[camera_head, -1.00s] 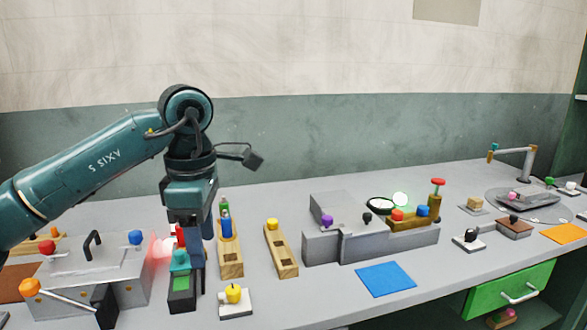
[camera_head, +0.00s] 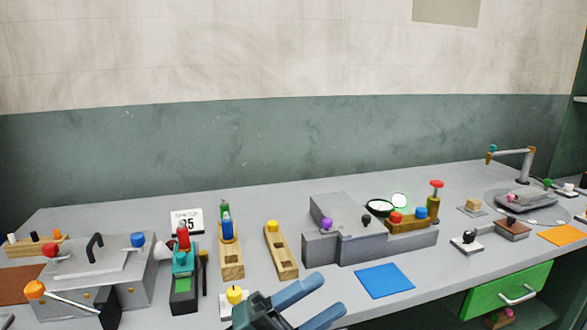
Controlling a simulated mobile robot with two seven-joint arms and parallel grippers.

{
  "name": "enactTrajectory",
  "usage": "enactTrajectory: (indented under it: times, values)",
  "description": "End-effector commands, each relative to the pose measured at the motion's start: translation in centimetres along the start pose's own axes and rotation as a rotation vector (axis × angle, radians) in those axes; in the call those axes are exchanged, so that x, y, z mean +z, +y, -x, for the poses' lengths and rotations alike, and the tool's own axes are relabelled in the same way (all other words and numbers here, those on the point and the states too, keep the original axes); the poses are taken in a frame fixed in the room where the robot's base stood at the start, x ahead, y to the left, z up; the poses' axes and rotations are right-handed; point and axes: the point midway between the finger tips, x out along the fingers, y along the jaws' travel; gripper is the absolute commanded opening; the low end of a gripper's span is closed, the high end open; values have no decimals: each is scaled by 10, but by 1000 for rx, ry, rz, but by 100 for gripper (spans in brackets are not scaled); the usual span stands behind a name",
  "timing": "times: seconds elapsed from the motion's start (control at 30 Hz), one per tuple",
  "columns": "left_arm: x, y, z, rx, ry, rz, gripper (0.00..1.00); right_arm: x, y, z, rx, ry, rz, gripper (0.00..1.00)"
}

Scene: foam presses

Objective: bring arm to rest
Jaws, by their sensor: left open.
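My left gripper (camera_head: 318,302) shows at the bottom of the head view, low in front of the bench's front edge. Its two blue-grey fingers are spread apart and point to the right. Nothing is between them. The gripper partly covers the white base under the yellow knob (camera_head: 234,295). The rest of my left arm is out of the picture. My right gripper is not in this view.
The grey bench (camera_head: 350,285) carries a grey press (camera_head: 340,247), a grey box with a lever (camera_head: 95,270), wooden blocks (camera_head: 231,262), a green-topped device (camera_head: 184,285) and a blue mat (camera_head: 385,280). A green drawer (camera_head: 508,290) stands open at the right.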

Motion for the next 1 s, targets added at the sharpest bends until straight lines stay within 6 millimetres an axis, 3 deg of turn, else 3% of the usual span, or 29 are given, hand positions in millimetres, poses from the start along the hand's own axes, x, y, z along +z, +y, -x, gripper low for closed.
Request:
enactTrajectory:
  times: [0.1, 0.23, 0.4, 0.5, 0.6, 0.7, 1.0]
  values:
    - [28, 23, 50, -64, -359, 288, 54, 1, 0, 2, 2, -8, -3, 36]
    - [43, 65, 127, -104, -750, 601, 54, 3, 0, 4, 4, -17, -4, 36]
    - [14, 126, 233, -118, -1199, 962, 54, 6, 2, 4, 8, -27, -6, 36]
    - [-15, 150, 278, -114, -1389, 1114, 54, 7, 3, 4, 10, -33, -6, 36]
    - [-40, 165, 307, -110, -1518, 1218, 54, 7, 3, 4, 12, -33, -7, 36]
    - [-56, 173, 323, -106, -1589, 1275, 54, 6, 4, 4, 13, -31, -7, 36]
    - [-61, 176, 328, -104, -1614, 1297, 54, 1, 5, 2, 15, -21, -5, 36]
